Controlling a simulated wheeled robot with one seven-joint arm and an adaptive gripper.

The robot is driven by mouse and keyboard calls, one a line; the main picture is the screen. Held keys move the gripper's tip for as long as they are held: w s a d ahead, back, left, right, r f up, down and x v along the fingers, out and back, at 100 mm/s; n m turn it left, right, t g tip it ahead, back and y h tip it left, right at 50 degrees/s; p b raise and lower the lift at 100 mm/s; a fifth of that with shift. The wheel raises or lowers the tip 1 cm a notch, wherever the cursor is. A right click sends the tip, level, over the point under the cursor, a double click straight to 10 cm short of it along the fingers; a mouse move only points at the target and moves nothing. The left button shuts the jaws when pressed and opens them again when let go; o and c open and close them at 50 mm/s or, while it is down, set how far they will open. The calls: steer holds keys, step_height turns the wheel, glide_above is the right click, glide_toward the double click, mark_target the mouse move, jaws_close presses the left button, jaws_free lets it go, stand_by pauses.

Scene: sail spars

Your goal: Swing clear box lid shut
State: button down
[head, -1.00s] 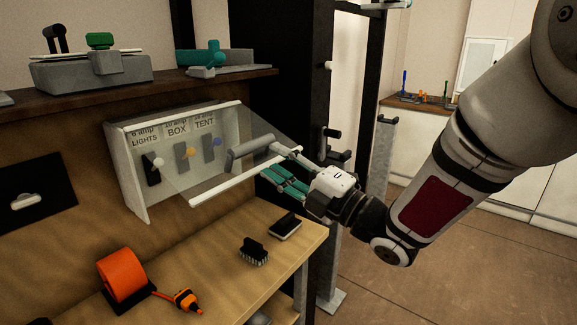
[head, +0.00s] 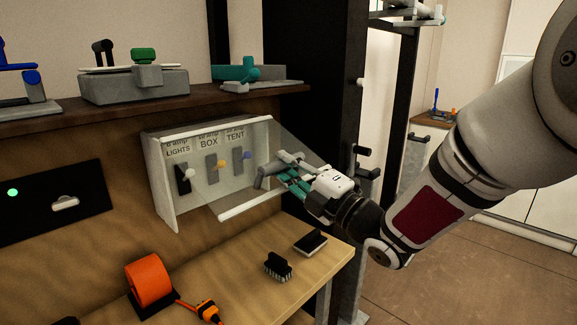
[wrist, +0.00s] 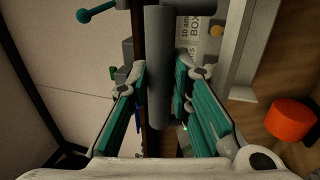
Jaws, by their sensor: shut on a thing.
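A white switch box (head: 162,185) is mounted on the wood back panel, with three switches labelled LIGHTS, BOX and TENT. Its clear lid (head: 285,140) stands partly open, angled out from the box's right side, with a white bar (head: 258,200) along its lower edge. A grey lid handle (head: 266,174) sits on the lid. My gripper (head: 290,178) is at the handle from the right, its green fingers shut on it. In the wrist view the grey handle (wrist: 159,70) lies upright between the two fingers. The fingers partly hide the handle's right end in the head view.
Below is a wooden bench (head: 240,268) with an orange reel (head: 150,280), a black brush (head: 278,266) and a small dark block (head: 310,242). A shelf (head: 200,102) with clamped tools runs above. A dark post (head: 325,90) stands right of the box.

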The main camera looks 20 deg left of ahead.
mark_target(286, 188)
steer(key=shift+w+a+f+b, duration=0.1)
steer(key=shift+a+f+b, duration=0.1)
steer(key=shift+f+b, duration=0.4)
steer(key=shift+w+a+f+b, duration=0.1)
steer(key=shift+a+f+b, duration=0.15)
steer(key=shift+f, duration=0.7)
steer(key=shift+w+a+f+b, duration=0.1)
steer(key=shift+a+f+b, duration=0.1)
steer(key=shift+f+b, duration=0.4)
steer(key=shift+f, duration=0.15)
steer(key=a+f+b, duration=0.1)
steer(key=f+b, duration=0.1)
steer(key=f, duration=0.1)
steer(key=w+a+f+b, duration=0.1)
steer(key=shift+a+f+b, duration=0.3)
steer(key=shift+w+a+f+b, duration=0.25)
steer(key=shift+a+f+b, duration=0.35)
steer(key=shift+b, duration=0.1)
steer(key=shift+w+a+f+b, duration=0.25)
steer(key=shift+a+f+b, duration=0.4)
steer(key=shift+b, duration=0.1)
steer(key=shift+w+a+f+b, duration=0.25)
steer(key=shift+a+f+b, duration=0.35)
steer(key=shift+b, duration=0.1)
